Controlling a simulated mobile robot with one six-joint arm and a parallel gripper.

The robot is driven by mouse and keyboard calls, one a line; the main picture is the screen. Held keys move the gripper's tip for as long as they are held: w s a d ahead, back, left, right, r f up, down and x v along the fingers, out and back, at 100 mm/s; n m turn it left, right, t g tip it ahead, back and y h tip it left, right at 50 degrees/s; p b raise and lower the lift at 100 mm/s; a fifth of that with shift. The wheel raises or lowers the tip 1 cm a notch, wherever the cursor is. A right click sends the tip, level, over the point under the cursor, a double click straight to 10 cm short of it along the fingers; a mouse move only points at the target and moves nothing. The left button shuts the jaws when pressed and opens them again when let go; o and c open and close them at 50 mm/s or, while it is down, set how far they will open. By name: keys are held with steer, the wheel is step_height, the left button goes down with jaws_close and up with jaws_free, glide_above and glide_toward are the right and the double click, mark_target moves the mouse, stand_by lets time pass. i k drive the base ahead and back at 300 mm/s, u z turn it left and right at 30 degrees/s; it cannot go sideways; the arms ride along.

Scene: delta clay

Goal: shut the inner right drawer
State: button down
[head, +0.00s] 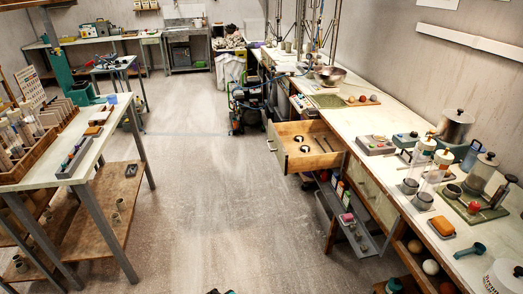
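One wooden drawer (315,161) stands pulled far out of the long bench on the right, reaching left over the floor. Its pale front panel (277,147) faces left and carries a small handle. Two small dark round items lie inside it. Beside it, nearer to me, pale drawer fronts (366,181) look flush with the bench. I cannot tell from labels which drawer is the inner right one; the wooden one is the drawer plainly open. My gripper cannot be made out; only a small dark piece shows at the bottom edge.
A grey shelf or tray (346,222) with bottles and small items sticks out below the drawer. A dark wheeled machine (249,108) stands just beyond it. A left table (100,150) has a lower wooden shelf. The floor (205,190) between is clear.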

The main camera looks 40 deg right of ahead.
mark_target(281, 136)
steer(key=u, duration=0.15)
steer(key=i, duration=0.85)
steer(key=u, duration=0.15)
